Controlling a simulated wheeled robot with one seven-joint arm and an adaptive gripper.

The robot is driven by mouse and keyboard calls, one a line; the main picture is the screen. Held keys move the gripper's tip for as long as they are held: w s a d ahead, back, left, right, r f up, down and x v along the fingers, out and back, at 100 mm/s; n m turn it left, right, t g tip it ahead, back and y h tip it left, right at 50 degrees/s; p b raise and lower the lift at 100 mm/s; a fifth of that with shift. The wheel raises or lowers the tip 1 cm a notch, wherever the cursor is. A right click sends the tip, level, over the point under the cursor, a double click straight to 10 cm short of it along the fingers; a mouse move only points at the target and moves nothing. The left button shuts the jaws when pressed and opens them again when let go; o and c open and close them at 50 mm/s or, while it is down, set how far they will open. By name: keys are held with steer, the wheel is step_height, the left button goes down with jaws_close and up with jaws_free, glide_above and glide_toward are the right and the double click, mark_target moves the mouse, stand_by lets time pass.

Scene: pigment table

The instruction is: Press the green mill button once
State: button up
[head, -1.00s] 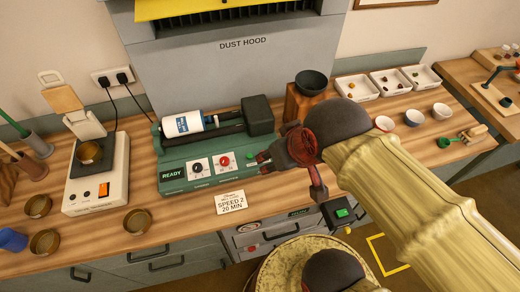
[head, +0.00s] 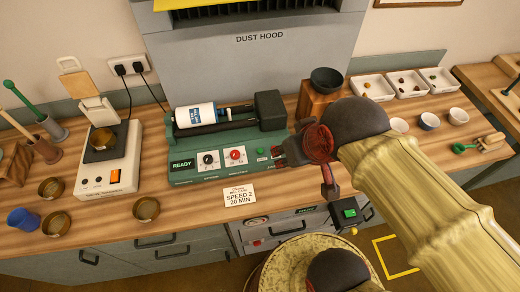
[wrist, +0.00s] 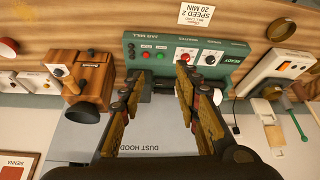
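The green jar mill (head: 190,178) stands on the wooden table, with a READY display, a black knob, a red knob and a white jar (head: 195,116) lying on top. A green button (head: 261,152) shows on its front panel, just left of my gripper (head: 278,158).
A SPEED 2, 20 MIN card (head: 239,196) lies before the mill. A scale (head: 110,160) and brass dishes (head: 146,209) are at left. A wooden grinder with a dark bowl (head: 326,80) stands right of the mill. The dust hood (head: 250,60) rises behind.

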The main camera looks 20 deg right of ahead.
jaws_close()
stand_by(1.4)
